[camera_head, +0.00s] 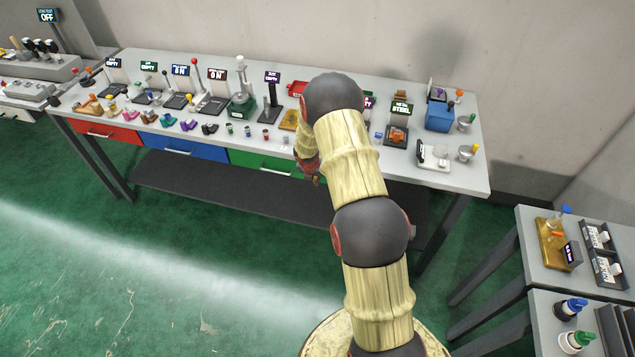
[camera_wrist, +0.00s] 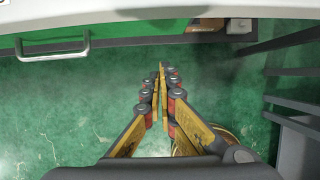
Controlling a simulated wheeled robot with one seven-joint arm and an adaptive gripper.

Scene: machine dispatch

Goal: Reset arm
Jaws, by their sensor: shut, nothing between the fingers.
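My arm rises from the bottom of the head view and bends toward the long workbench (camera_head: 440,178). My gripper (camera_head: 317,182) shows only in part in the head view, in front of the bench's front edge, mostly behind my arm. In the wrist view my gripper (camera_wrist: 162,70) points down past the bench edge (camera_wrist: 150,14) over the green floor (camera_wrist: 70,110). Its fingers are together at the tips, with nothing between them.
The bench carries several small machines with screens, coloured parts and a blue box (camera_head: 439,117). Below are a red drawer (camera_head: 105,131), a blue drawer (camera_head: 185,149) and a green drawer (camera_head: 262,161). Side tables (camera_head: 535,222) stand at right. The floor at left is clear.

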